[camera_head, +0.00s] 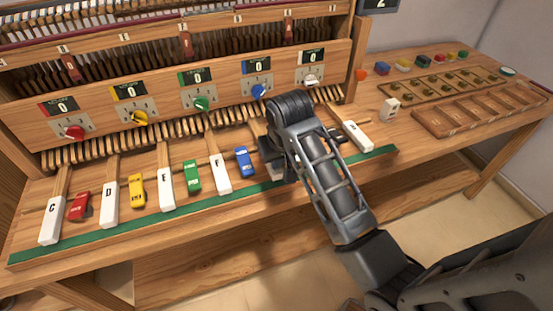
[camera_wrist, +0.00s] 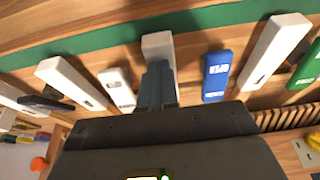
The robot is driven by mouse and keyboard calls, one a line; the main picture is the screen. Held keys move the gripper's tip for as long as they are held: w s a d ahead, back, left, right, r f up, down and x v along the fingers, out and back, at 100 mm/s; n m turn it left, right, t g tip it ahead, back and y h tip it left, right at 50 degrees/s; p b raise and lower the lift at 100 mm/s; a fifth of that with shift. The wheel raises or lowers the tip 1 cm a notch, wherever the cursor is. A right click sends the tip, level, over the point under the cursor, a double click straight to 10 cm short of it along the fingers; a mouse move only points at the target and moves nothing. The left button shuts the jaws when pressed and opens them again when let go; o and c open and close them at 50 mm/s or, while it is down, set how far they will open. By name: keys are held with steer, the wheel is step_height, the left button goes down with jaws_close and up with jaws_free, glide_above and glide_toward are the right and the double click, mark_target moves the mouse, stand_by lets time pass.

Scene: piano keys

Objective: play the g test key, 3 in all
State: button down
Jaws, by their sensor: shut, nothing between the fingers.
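A row of white-tipped keys lies along the bench, with C (camera_head: 50,222), D (camera_head: 109,205), E (camera_head: 166,190) and F (camera_head: 220,175) lettered. The key to the right of F and the blue block, where G would be, is mostly hidden by my arm in the head view. In the wrist view that white key (camera_wrist: 157,43) lies under the fingers, its letter covered. My gripper (camera_wrist: 158,68) is shut and empty, its fingertips over this key. I cannot tell whether they touch or press it. The gripper's end (camera_head: 284,163) is partly hidden in the head view.
Coloured blocks sit between keys: red (camera_head: 79,207), yellow (camera_head: 137,190), green (camera_head: 192,178), blue (camera_head: 242,162); a white one (camera_wrist: 117,89) shows beside the fingers. Several panel counters (camera_head: 198,76) read 0. An upper screen (camera_head: 380,4) reads 2. Wooden trays (camera_head: 440,122) lie right.

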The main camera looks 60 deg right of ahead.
steer(key=shift+s+a+f+b, duration=0.1)
steer(key=shift+f+b, duration=0.2)
steer(key=shift+f, duration=0.3)
steer(key=shift+r+p, duration=0.3)
steer(key=shift+r, duration=0.1)
steer(key=shift+r+p, duration=0.7)
